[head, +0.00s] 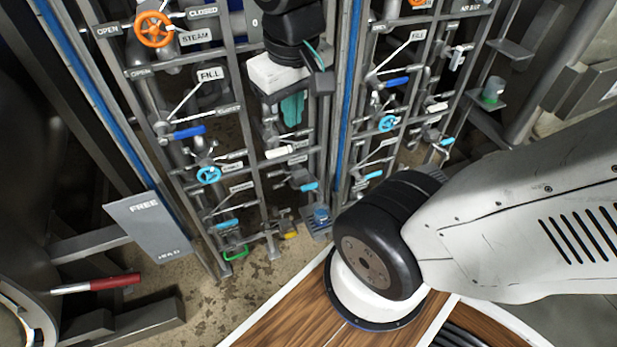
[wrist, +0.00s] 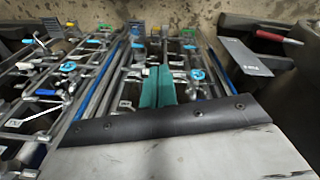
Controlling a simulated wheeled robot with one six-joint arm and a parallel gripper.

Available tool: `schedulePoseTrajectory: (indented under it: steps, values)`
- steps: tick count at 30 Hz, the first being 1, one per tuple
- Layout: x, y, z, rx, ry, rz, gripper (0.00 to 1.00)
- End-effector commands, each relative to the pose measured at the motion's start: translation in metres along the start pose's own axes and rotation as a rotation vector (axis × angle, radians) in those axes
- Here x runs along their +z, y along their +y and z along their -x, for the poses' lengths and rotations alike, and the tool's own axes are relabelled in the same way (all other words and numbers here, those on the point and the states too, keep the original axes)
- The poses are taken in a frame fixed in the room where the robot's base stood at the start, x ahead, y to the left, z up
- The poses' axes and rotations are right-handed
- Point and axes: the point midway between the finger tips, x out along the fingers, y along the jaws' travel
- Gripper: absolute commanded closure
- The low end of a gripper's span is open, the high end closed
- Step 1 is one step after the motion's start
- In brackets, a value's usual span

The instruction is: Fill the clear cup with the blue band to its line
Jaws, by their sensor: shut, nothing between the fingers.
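A small clear cup with a blue band (head: 321,216) stands upright on a small grey shelf at the foot of the left pipe rack in the head view. Its fill level is too small to tell. My gripper (head: 292,120) has teal fingers that point down in front of the left rack, above the cup and a little left of it in the picture, clear of it. In the wrist view the fingers (wrist: 158,70) lie side by side, shut and empty. I cannot make out the cup for certain there.
Two pipe racks carry levers and wheels, including a blue FILL lever (head: 189,132), a blue wheel (head: 209,175) and an orange STEAM wheel (head: 153,29). A green-banded cup (head: 492,92) stands on a right shelf. A FREE/HOLD plate (head: 150,228) and red-handled tool (head: 112,282) are left.

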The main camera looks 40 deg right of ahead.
Motion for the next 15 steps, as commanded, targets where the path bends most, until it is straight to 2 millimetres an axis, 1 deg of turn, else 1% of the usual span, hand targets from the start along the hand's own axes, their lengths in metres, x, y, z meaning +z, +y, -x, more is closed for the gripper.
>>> schedulePoseTrajectory:
  steps: [1, 3, 5, 6, 8, 9, 11, 12, 14, 15]
  values:
    - [-0.016, 0.010, -0.016, 0.022, -0.012, -0.028, 1.00]
    - [-0.038, 0.025, -0.038, 0.053, -0.008, -0.064, 1.00]
    - [-0.056, 0.038, -0.059, 0.075, -0.002, -0.091, 1.00]
    - [-0.066, 0.046, -0.073, 0.088, 0.001, -0.109, 1.00]
    - [-0.080, 0.060, -0.097, 0.103, 0.004, -0.130, 1.00]
    - [-0.088, 0.069, -0.113, 0.111, 0.008, -0.144, 1.00]
    - [-0.099, 0.081, -0.138, 0.119, 0.012, -0.162, 1.00]
    - [-0.105, 0.089, -0.155, 0.122, 0.015, -0.171, 1.00]
    - [-0.111, 0.101, -0.182, 0.121, 0.018, -0.187, 1.00]
    - [-0.114, 0.108, -0.201, 0.118, 0.021, -0.198, 1.00]
